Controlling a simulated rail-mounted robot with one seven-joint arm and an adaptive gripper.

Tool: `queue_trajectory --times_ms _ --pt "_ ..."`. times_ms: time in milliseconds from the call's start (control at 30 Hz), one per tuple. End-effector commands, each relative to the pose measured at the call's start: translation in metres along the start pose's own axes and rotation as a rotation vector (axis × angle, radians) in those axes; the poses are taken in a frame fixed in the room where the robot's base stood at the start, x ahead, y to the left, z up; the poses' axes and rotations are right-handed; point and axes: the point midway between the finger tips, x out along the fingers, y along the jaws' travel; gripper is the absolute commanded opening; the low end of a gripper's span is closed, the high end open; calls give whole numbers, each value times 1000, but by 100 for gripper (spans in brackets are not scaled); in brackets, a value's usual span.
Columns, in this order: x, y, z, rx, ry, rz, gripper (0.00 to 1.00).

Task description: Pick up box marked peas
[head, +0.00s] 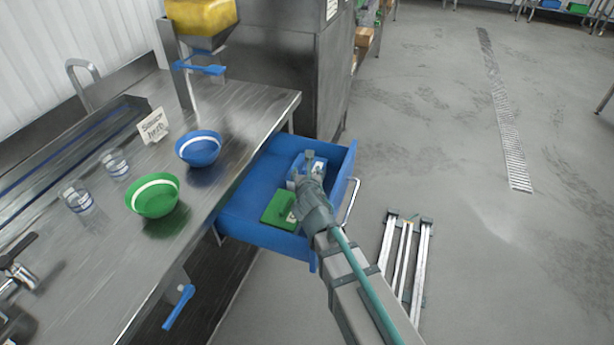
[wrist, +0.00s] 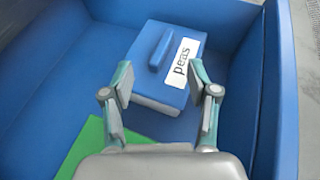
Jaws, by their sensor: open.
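The box marked peas (wrist: 148,92) has a blue lid with a raised handle, a white label reading "peas" and a pale lower body. It lies in the open blue drawer (wrist: 262,85). In the head view, the box (head: 317,164) is partly hidden by my arm. My gripper (wrist: 160,92) is open, its two fingers spread apart over the near part of the box. Nothing is held between the fingers. I cannot tell whether they touch the box. My gripper also shows in the head view (head: 306,168), over the drawer (head: 242,207).
A green box (head: 278,210) lies in the drawer, nearer the front of the picture. Left of the drawer, the steel counter (head: 235,110) carries a blue bowl (head: 198,149), a green bowl (head: 153,197), glasses and a sign. A folded stool (head: 405,255) lies on the floor to the right.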

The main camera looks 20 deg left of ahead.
Motion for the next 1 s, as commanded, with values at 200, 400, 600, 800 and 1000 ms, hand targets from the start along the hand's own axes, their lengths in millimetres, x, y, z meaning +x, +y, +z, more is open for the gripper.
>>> queue_trajectory --times_ms 200,400,600,800,1000 --pt "15 1 0 0 1 -1 59" --pt "43 3 0 -1 1 -1 59" --pt "56 2 -1 0 0 -1 59" --pt "54 2 -1 0 0 0 54" --pt "54 2 -1 0 0 0 21"
